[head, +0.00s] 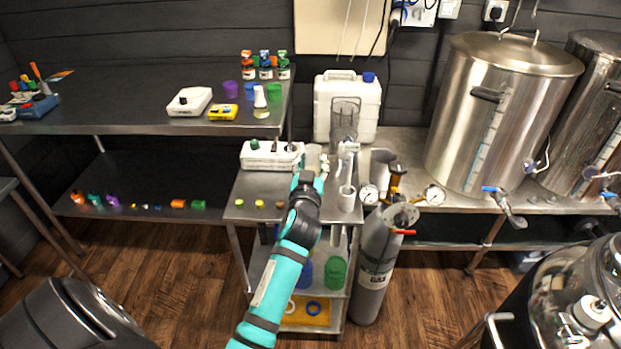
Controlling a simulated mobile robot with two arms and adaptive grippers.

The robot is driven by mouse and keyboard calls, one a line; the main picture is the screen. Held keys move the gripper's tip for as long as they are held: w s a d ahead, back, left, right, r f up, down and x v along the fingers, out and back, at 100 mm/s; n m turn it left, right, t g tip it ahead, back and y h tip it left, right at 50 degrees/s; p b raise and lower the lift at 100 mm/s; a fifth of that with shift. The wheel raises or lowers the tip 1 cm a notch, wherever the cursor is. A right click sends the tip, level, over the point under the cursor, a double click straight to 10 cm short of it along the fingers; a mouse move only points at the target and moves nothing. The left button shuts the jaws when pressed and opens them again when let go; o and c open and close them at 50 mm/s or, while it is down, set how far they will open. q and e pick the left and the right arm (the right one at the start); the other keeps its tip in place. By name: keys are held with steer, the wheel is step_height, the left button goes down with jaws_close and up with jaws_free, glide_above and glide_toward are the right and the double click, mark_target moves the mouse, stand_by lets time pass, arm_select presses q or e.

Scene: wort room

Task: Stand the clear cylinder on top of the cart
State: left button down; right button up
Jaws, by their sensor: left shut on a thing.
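The clear cylinder (313,157) shows as a small pale, see-through shape at my left gripper's fingertips, over the back of the cart top. My left gripper (311,174) is shut on it, and the fingers hide its lower part. I cannot tell whether its base touches the cart. The cart (276,211) is a grey metal trolley with a flat top and lower shelves. My right gripper is not in view.
A white box with a green knob (270,155) stands at the cart top's back left. Small coloured pieces (259,204) lie near its front edge. A grey gas cylinder (375,265) stands beside the cart.

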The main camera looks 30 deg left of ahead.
arm_select(q)
steer(key=shift+f, duration=0.45)
step_height(320, 180, down, 2)
steer(key=shift+f+b, duration=0.2)
steer(key=shift+b, duration=0.15)
steer(key=shift+f, duration=0.45)
steer(key=shift+f, duration=0.15)
steer(key=c, duration=0.9)
jaws_free()
